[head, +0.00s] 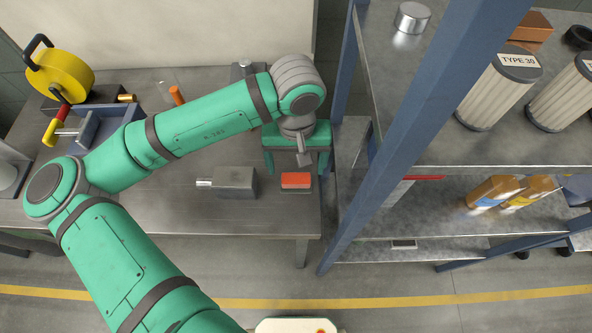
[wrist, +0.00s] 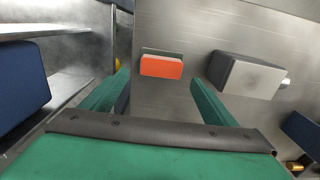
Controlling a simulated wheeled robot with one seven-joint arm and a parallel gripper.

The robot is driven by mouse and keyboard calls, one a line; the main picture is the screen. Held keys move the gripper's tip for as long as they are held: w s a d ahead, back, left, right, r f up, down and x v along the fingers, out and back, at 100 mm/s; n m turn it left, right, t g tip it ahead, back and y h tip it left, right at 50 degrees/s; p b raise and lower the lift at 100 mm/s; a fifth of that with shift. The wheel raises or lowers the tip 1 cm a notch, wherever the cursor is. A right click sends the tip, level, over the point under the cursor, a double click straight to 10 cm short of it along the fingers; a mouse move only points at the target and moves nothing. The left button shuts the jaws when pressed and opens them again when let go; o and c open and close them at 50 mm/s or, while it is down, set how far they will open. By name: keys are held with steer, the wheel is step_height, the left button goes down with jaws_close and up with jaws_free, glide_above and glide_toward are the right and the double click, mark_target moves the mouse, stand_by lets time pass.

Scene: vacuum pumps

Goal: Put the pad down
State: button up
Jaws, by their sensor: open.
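The pad is an orange-red block (head: 296,180) lying on a thin grey plate near the right front corner of the workbench (head: 290,218). In the wrist view the orange pad (wrist: 161,66) lies flat, ahead of and between my fingers. My gripper (wrist: 158,90) is open and empty, with one green finger on each side and clear space between them. In the head view my gripper (head: 303,158) is just behind the pad and apart from it; the arm partly hides its fingers.
A grey metal block (head: 235,181) with a silver stub stands left of the pad. A yellow reel tool (head: 60,78) and a blue-grey holder are at the bench's left. A shelf rack with a blue post (head: 400,130) rises close on the right, holding filters and bottles.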

mark_target(296, 173)
step_height(296, 173, up, 7)
stand_by(0.3)
stand_by(0.5)
